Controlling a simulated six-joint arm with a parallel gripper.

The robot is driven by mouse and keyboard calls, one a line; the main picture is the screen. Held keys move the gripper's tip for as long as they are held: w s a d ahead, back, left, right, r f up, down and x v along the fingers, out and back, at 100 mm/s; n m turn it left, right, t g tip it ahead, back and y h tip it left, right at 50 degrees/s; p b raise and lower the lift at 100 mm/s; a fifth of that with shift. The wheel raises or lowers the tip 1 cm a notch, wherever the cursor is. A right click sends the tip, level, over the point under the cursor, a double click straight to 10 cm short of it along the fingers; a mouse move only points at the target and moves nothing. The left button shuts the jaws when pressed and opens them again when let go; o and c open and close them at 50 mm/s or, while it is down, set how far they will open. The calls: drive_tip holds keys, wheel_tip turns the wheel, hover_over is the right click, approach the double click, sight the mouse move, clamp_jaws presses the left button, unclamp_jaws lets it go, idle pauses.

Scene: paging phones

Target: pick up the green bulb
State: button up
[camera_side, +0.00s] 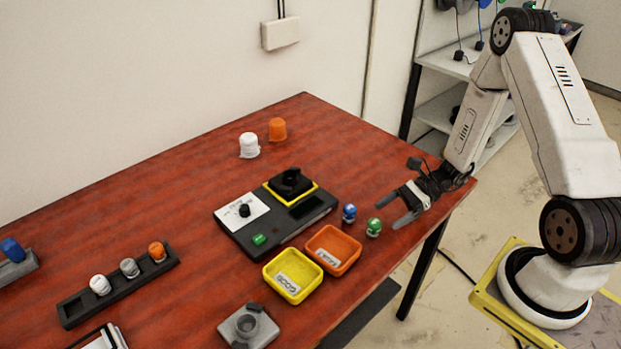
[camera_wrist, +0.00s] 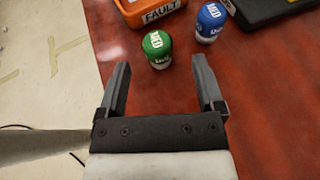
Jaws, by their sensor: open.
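The green bulb (camera_side: 373,228) stands on the red table near its right edge, just in front of my gripper (camera_side: 389,212). In the wrist view the green bulb (camera_wrist: 158,48) has white lettering and a pale base, and lies beyond the fingertips, between their lines. My gripper (camera_wrist: 160,72) is open, with nothing between its fingers. The blue bulb (camera_side: 349,212) stands close beside the green one; in the wrist view the blue bulb (camera_wrist: 210,22) is to its upper right.
An orange tray (camera_side: 345,239) labelled FAULT and a yellow tray (camera_side: 273,285) stand left of the bulbs. A black test device (camera_side: 322,211) is behind them. A rack (camera_side: 75,313) with several bulbs is at left. Bare table lies behind the blue bulb.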

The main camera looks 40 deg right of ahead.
sight(370, 226)
drive_tip(key=shift+w+a+f, duration=0.15)
drive_tip(key=shift+a+f, duration=0.1)
drive_tip(key=shift+a, duration=0.35)
drive_tip(key=shift+a, duration=0.1)
drive_tip(key=shift+x, duration=2.5)
clamp_jaws()
